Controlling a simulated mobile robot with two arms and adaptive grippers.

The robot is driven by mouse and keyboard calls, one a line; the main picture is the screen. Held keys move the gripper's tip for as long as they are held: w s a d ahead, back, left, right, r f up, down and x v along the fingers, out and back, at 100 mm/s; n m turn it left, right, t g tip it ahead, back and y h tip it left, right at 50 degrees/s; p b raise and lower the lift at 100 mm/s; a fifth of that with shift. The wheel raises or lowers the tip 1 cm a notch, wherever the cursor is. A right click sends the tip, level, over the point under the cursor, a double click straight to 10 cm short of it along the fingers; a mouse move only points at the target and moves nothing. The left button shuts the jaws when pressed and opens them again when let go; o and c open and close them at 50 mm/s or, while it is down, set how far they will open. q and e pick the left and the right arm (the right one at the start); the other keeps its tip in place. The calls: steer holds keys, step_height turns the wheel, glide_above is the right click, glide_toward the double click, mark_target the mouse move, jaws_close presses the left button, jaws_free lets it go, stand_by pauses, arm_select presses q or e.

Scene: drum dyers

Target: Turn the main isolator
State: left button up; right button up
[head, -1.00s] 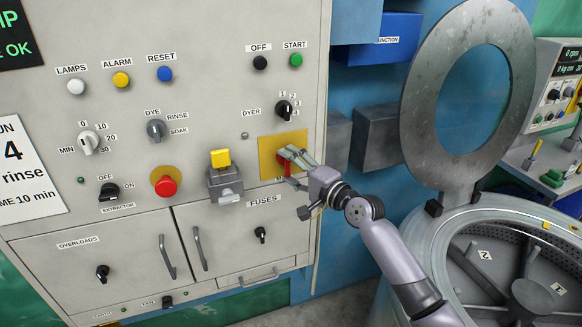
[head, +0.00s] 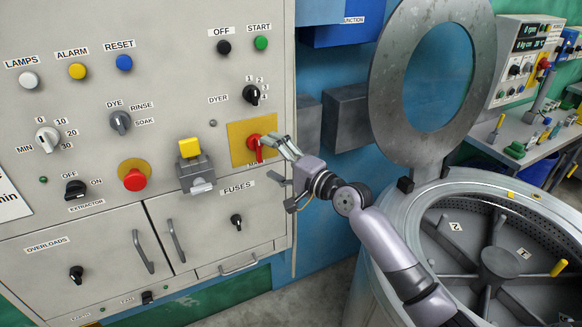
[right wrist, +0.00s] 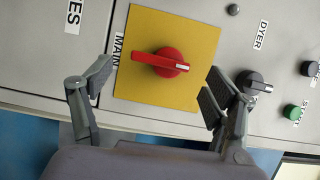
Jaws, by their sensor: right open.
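The main isolator is a red rotary handle (head: 256,143) on a yellow plate (head: 237,152), at the right side of the grey panel. In the right wrist view the red handle (right wrist: 160,62) lies lengthwise across the yellow plate (right wrist: 145,28), one end towards the "MAIN" label and a white mark at its other end. My right gripper (head: 280,146) is open at the right of the handle in the head view. In the right wrist view its fingers (right wrist: 158,84) stand apart on either side of the handle, with nothing between them touching it visibly. My left gripper is not in view.
Left of the plate a grey switch box with a yellow top (head: 190,148) sticks out, with a red mushroom button (head: 134,180) beyond. The black dyer knob (head: 251,95) is above. The open drum (head: 500,235) stands right of my right arm.

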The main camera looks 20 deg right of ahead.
steer(key=v, duration=0.8)
steer(key=shift+s, duration=0.15)
steer(key=shift+d, duration=0.1)
